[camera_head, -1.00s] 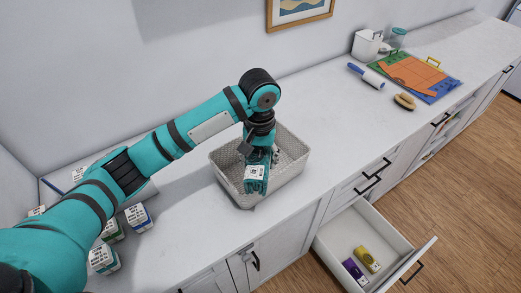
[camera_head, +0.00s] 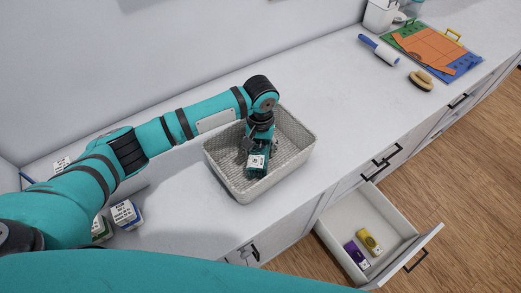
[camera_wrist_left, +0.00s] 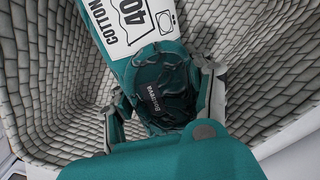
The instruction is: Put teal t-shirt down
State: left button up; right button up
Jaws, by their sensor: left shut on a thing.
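The teal t-shirt (camera_head: 256,164) is a small folded bundle with a white label, inside the grey woven basket (camera_head: 298,160) on the counter. My left gripper (camera_head: 257,148) reaches down into the basket and is shut on the t-shirt. In the left wrist view the teal t-shirt (camera_wrist_left: 158,85) sits between the two fingers, and its tag reads "COTTON 40". The basket's woven wall (camera_wrist_left: 268,60) surrounds it there. I cannot tell whether the t-shirt touches the basket floor. My right gripper is out of view.
An open drawer (camera_head: 345,215) below the counter holds a purple bundle (camera_head: 356,255) and a yellow bundle (camera_head: 370,241). More labelled bundles (camera_head: 126,214) stand at the left. A lint roller (camera_head: 379,49), a brush (camera_head: 421,80) and a folding board (camera_head: 437,48) lie at the back right.

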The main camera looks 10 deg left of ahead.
aim_at(261, 141)
pick_arm(q)
jog(key=shift+f, duration=1.15)
jog(key=o, duration=1.3)
jog(key=shift+c, duration=0.2)
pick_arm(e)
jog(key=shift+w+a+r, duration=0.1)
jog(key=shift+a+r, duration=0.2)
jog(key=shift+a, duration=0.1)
pick_arm(q)
jog(key=shift+r, duration=0.25)
notch_tip(261, 141, up, 10)
jog(key=b, duration=0.2)
jog(key=shift+r+b, duration=0.25)
jog(key=shift+b, duration=0.15)
jog(key=shift+r, duration=0.55)
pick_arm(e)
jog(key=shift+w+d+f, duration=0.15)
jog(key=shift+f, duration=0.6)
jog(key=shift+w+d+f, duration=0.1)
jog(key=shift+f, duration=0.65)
